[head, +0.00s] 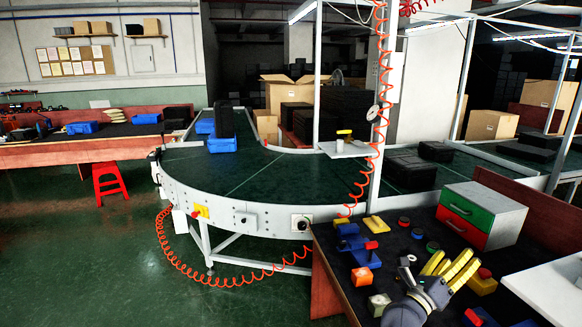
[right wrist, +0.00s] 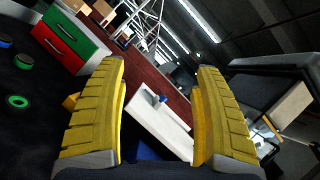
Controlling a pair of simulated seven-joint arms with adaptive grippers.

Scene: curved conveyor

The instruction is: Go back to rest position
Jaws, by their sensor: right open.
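My right gripper (head: 456,267) is at the lower right of the head view, above the dark work table (head: 335,257). Its yellow fingers are spread apart and nothing is between them. In the right wrist view the right gripper (right wrist: 160,105) also shows open, with a white board (right wrist: 150,120) beyond the gap between the fingers. My left gripper is not in the head view.
The table holds a drawer box (head: 482,214) with green and red drawers, an orange block (head: 362,278) and several small coloured parts. The curved conveyor (head: 250,185) carries a blue bin (head: 222,145). A red stool (head: 109,182) stands at left on open green floor.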

